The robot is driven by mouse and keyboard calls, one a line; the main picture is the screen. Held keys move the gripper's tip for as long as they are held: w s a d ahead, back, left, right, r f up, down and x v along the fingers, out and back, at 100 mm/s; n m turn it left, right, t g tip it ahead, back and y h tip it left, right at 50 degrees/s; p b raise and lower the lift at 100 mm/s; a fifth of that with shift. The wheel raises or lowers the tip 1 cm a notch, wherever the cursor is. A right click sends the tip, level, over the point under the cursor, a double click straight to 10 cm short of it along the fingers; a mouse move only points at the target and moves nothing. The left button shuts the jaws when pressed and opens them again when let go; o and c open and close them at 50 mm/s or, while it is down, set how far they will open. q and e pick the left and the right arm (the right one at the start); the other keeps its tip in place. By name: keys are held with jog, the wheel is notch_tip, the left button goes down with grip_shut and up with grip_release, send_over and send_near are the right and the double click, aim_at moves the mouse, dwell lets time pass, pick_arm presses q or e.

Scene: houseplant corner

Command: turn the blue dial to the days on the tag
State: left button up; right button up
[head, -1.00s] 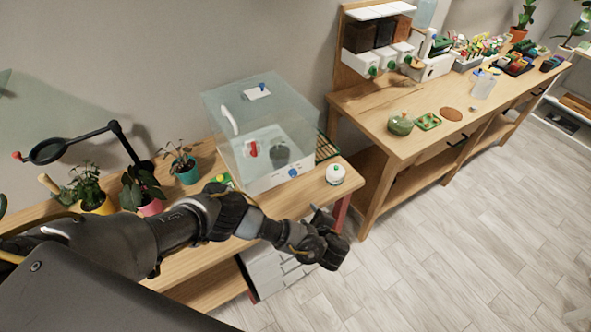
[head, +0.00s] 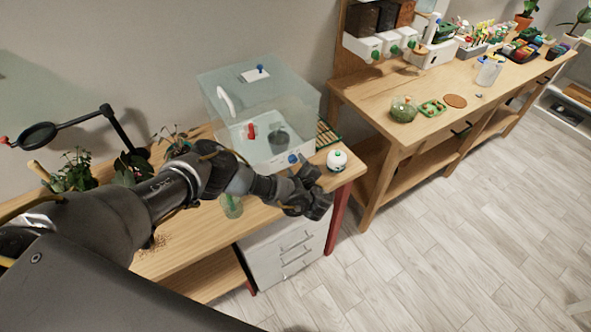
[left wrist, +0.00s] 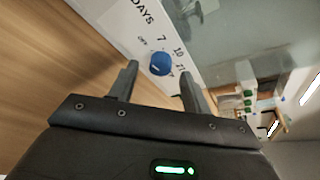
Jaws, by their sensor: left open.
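The blue dial (head: 293,158) sits on the white front base of a clear box (head: 228,100) on the wooden bench. In the left wrist view the dial (left wrist: 160,64) stands beside the printed word DAYS, with OFF, 7, 10 and a partly hidden number around it. I cannot make out where its pointer stands. My left gripper (head: 312,190) is in front of the dial. In the left wrist view its open fingers (left wrist: 159,72) lie either side of the dial, apart from it. I cannot make out a tag with days. My right gripper is not in view.
Potted plants and a magnifier (head: 40,136) are at the left. A second table (head: 385,110) with dispensers stands at the right, with clear floor in front.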

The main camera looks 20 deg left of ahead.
pick_arm(q)
jog(key=shift+b+x, duration=0.4)
jog(key=shift+x, duration=0.6)
jog(key=shift+r, duration=0.1)
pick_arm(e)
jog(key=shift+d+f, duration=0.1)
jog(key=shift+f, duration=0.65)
pick_arm(q)
jog(key=c, duration=1)
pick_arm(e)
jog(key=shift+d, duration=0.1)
pick_arm(q)
jog(key=shift+d, duration=0.1)
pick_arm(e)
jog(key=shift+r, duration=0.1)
pick_arm(q)
jog(key=shift+m+g+y, duration=0.4)
jog(key=shift+m+g, duration=0.2)
jog(key=shift+m, duration=0.5)
jog(key=shift+w+d+m+g+y, duration=0.15)
jog(key=shift+m+g+y, duration=0.15)
jog(key=shift+m+g, duration=0.7)
jog(key=shift+m, duration=0.4)
